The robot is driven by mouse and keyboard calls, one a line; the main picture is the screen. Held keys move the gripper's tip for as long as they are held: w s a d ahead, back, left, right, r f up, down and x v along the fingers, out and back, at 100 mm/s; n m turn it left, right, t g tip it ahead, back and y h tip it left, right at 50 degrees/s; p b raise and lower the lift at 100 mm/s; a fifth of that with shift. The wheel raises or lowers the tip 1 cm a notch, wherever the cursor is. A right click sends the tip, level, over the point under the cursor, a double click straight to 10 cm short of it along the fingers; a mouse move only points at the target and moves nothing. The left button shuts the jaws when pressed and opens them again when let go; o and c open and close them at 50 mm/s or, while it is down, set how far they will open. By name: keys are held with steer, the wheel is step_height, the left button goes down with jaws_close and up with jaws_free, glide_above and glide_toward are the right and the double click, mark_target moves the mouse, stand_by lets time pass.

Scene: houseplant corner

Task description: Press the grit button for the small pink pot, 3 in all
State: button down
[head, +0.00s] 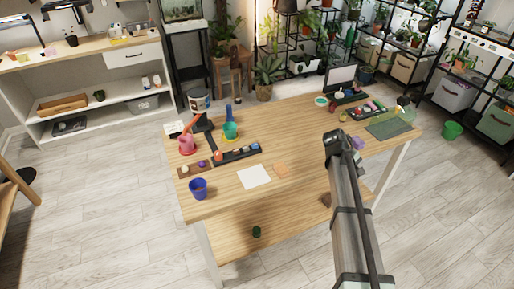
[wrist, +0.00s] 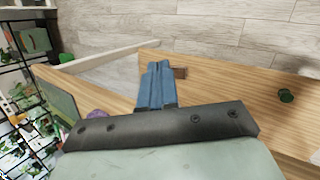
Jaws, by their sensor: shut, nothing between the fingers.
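My gripper's blue fingers (wrist: 155,85) are shut and empty in the wrist view, near the table's front edge. In the head view they are hidden behind my arm. A small pink vessel (head: 187,146) stands at the table's back left; I cannot tell whether it is the pink pot or a can. A dark tray with several small coloured pieces (head: 236,155) lies right of it. Another such tray (head: 368,110) lies at the back right, by a dark device with a screen (head: 342,78). No grit button can be made out at this size.
A blue pot (head: 198,188), a white sheet (head: 254,177) and a tan pad (head: 281,171) lie at the table's front left. A teal pot (head: 231,131) stands behind. A green mat (head: 390,129) and a purple item (head: 358,143) are at the right. The table's middle is clear.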

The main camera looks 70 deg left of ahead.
mark_target(243, 149)
steer(key=s+a+r+n, duration=0.1)
steer(key=s+a+r, duration=0.1)
steer(key=s+a, duration=0.2)
steer(key=s+a+r+n+t+y, duration=0.1)
steer(key=s+a+r+n, duration=0.1)
steer(key=s+a, duration=0.3)
steer(key=s+a+r+n+t, duration=0.1)
steer(key=s+a+r, duration=0.2)
steer(key=s+a, duration=0.2)
steer(key=shift+s+a+r+n, duration=0.15)
steer(key=shift+a+n, duration=0.15)
steer(key=shift+a, duration=1.15)
steer(key=s+a+r+n+y, duration=0.1)
steer(key=s+a+r+n, duration=0.1)
steer(key=s+a, duration=0.3)
steer(key=s+a+r+n+t+y, duration=0.1)
steer(key=s+a+r, duration=0.4)
steer(key=s, duration=0.7)
steer(key=shift+a+r+n, duration=0.15)
steer(key=shift+a+n, duration=0.25)
steer(key=shift+f, duration=4.4)
steer(key=shift+f, duration=0.15)
steer(key=shift+f, duration=0.3)
